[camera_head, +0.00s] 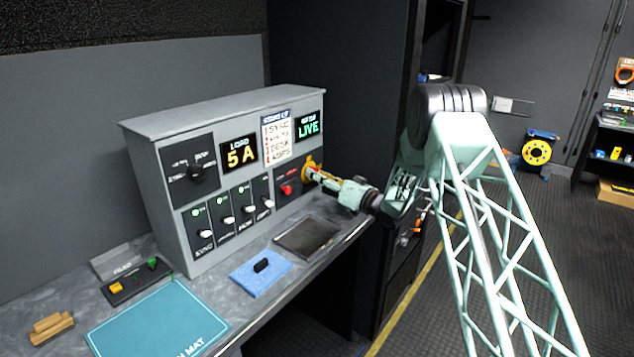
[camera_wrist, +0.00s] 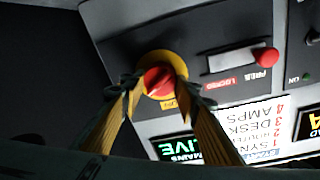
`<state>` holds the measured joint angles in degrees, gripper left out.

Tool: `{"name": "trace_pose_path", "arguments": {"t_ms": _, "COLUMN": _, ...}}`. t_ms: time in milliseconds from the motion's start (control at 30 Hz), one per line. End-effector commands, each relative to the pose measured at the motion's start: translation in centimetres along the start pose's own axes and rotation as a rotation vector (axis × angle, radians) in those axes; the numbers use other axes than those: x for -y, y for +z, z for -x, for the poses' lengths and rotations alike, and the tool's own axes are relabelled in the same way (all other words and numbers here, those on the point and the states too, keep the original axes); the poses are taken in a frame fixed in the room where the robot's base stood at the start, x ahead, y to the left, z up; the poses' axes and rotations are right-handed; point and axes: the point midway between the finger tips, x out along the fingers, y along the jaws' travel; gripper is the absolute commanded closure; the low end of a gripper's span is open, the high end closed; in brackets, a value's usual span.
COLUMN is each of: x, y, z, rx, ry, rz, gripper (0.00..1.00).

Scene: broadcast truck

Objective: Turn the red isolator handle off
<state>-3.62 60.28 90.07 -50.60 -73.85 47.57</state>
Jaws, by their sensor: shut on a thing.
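The red isolator handle (camera_wrist: 158,82) sits on a round yellow plate (camera_wrist: 151,58) in the wrist view, with a small label on the plate's edge. My gripper (camera_wrist: 157,87) is shut on the handle, one yellow finger on each side. The handle looks slanted in this view. In the head view my gripper (camera_head: 318,176) reaches the right end of the grey panel and hides most of the handle; part of the yellow plate (camera_head: 309,165) shows. A screen (camera_head: 308,128) above it reads LIVE in green.
A red knob (camera_head: 287,189) is just left of the handle. Several breakers (camera_head: 227,221) with green lights, a rotary selector (camera_head: 195,173) and a 5 A screen (camera_head: 239,153) fill the panel. A blue pad (camera_head: 245,282) and a dark tray (camera_head: 308,237) lie on the bench below.

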Motion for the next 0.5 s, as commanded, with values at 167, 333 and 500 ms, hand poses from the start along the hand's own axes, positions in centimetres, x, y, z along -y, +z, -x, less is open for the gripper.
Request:
{"name": "trace_pose_path", "arguments": {"t_ms": 167, "x": -0.16, "y": 0.26, "z": 0.03, "rx": -0.011, "ry": -0.013, "rz": 0.141, "gripper": 0.81}}
{"name": "trace_pose_path", "arguments": {"t_ms": 333, "x": -0.15, "y": 0.30, "z": 0.04, "rx": -0.019, "ry": -0.026, "rz": 0.277, "gripper": 0.81}}
{"name": "trace_pose_path", "arguments": {"t_ms": 500, "x": -0.09, "y": 0.30, "z": 0.04, "rx": -0.028, "ry": -0.040, "rz": 0.416, "gripper": 0.81}}
